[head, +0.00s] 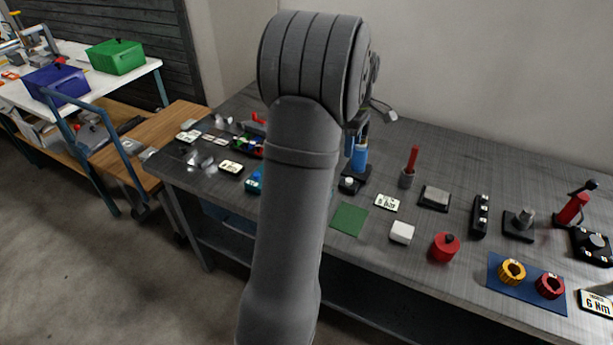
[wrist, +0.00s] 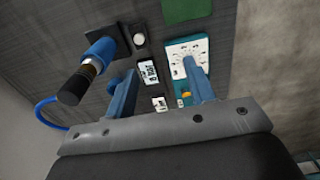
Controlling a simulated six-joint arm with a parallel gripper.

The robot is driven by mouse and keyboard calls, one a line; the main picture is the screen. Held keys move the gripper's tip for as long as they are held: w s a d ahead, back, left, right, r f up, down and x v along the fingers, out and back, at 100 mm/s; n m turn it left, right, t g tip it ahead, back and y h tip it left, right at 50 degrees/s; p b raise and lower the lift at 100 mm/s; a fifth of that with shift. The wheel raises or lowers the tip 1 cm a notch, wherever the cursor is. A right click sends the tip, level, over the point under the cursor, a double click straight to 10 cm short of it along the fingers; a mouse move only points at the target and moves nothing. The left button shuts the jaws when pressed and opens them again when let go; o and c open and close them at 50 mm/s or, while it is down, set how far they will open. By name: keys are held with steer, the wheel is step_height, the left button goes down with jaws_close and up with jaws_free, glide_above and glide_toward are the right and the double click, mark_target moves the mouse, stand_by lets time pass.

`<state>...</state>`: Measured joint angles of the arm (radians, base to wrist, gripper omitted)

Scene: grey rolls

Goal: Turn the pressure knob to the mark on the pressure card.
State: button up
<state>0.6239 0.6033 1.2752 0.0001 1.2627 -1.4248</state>
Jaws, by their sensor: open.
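My gripper (wrist: 160,66) is open and empty in the wrist view, its two blue fingers well apart. In that view a teal unit with a white scale face (wrist: 178,47) lies by the right finger, which hides part of its middle. A small orange part (wrist: 185,93) shows at its lower end. A small white card with black print (wrist: 149,72) shows between the fingers; its print is too small to read surely. I cannot tell whether it is the pressure card. In the head view my arm hides the gripper and most of the teal unit (head: 253,181).
A blue-handled tool (wrist: 98,52) with a hose stands on a black base left of the fingers, beside a round light knob (wrist: 140,39). A green mat (head: 349,219), white block (head: 401,232), red knob (head: 444,247) and other fixtures stand to the right on the grey bench.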

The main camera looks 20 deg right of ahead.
steer(key=w+a+r, duration=0.1)
steer(key=w+a, duration=0.2)
steer(key=a, duration=0.7)
steer(key=f, duration=1.7)
steer(key=shift+a, duration=0.25)
steer(key=c, duration=1)
steer(key=shift+o, duration=0.2)
